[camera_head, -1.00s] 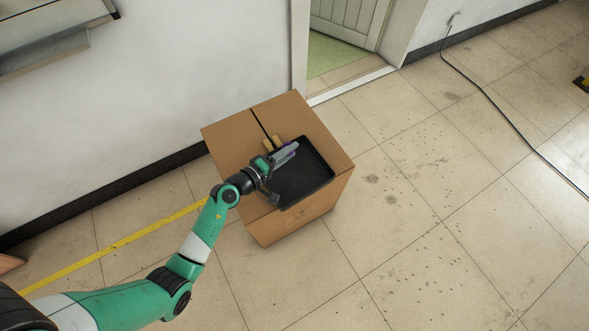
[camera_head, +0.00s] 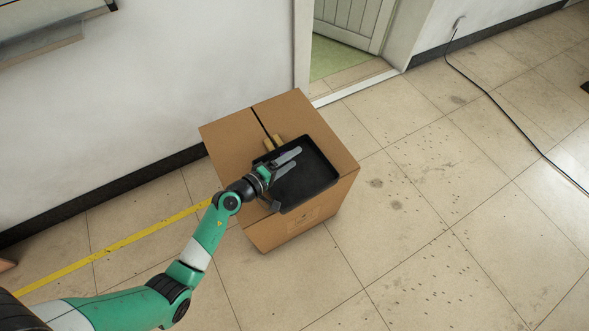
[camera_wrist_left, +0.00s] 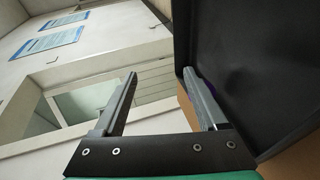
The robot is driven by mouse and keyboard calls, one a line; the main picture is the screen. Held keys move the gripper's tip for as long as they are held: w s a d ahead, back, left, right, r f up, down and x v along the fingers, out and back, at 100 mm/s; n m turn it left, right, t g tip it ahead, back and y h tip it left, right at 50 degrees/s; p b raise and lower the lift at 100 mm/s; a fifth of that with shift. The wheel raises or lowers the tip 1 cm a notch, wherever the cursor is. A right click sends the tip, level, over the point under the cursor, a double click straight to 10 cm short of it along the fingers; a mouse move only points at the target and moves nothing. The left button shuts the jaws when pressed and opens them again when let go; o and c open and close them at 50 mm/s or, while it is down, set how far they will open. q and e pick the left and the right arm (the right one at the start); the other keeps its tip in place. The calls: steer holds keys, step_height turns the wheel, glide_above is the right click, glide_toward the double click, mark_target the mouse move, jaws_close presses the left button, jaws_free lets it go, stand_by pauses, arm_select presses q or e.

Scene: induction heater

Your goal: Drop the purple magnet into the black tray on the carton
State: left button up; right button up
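The black tray (camera_head: 318,180) lies on top of the brown carton (camera_head: 228,135). It also fills the right side of the left wrist view (camera_wrist_left: 245,60). My left gripper (camera_head: 296,157) is over the tray's left part, its fingers apart with nothing between them. In the left wrist view the gap between the fingertips (camera_wrist_left: 165,78) is empty. A sliver of the purple magnet (camera_wrist_left: 212,90) shows behind the right-hand finger, against the black tray. Most of it is hidden, and I cannot tell exactly how it rests. The magnet is not visible in the head view.
A white wall (camera_head: 160,80) and a doorway (camera_head: 338,60) are behind. A black cable (camera_head: 500,110) runs along the floor at right. The tiled floor around the carton is open.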

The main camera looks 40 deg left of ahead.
arm_select(q)
steer(key=p+v, duration=0.3)
steer(key=v, duration=0.8)
steer(key=shift+s, duration=0.3)
steer(key=shift+d+r, duration=0.1)
steer(key=shift+r, duration=0.05)
